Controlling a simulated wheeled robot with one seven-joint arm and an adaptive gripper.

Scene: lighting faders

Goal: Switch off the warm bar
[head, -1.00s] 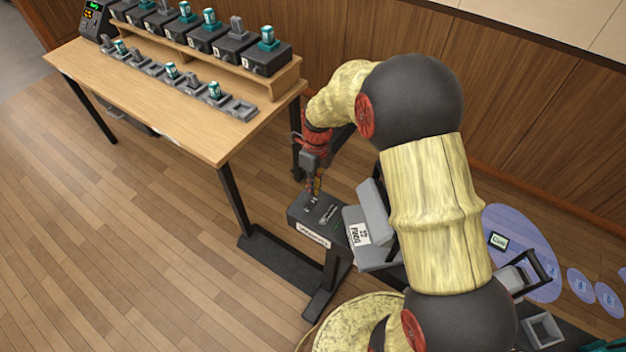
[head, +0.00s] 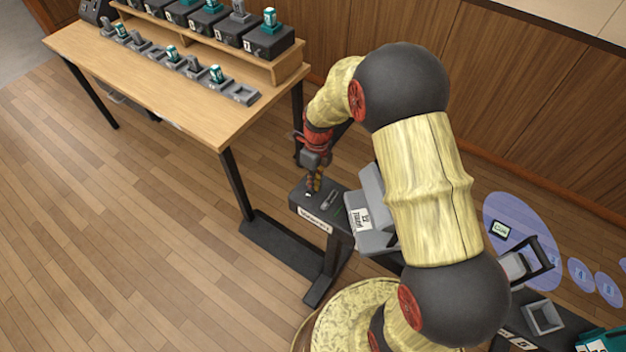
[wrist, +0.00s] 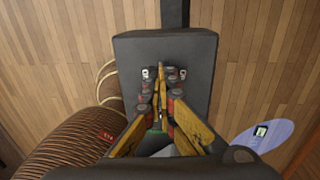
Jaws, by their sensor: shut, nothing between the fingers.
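A dark grey box (head: 337,213) on a black stand has a white label (head: 314,222) on its front side; I cannot read the label for certain as the warm bar. My gripper (head: 314,186) points down at the left part of the box's top. In the wrist view, the box top (wrist: 138,50) fills the middle, with two small white marks on it. My gripper (wrist: 160,82) is shut and empty there, its yellow fingers together over the box. I cannot tell whether the tips touch the box. The fingers hide whatever control lies under them.
A grey angled unit with a white tag (head: 361,219) stands right beside the box. A wooden table (head: 130,75) at the left holds several dark modules and teal-capped pieces. A grey tray (head: 543,318) is at the lower right. The floor (head: 110,240) at the left is clear.

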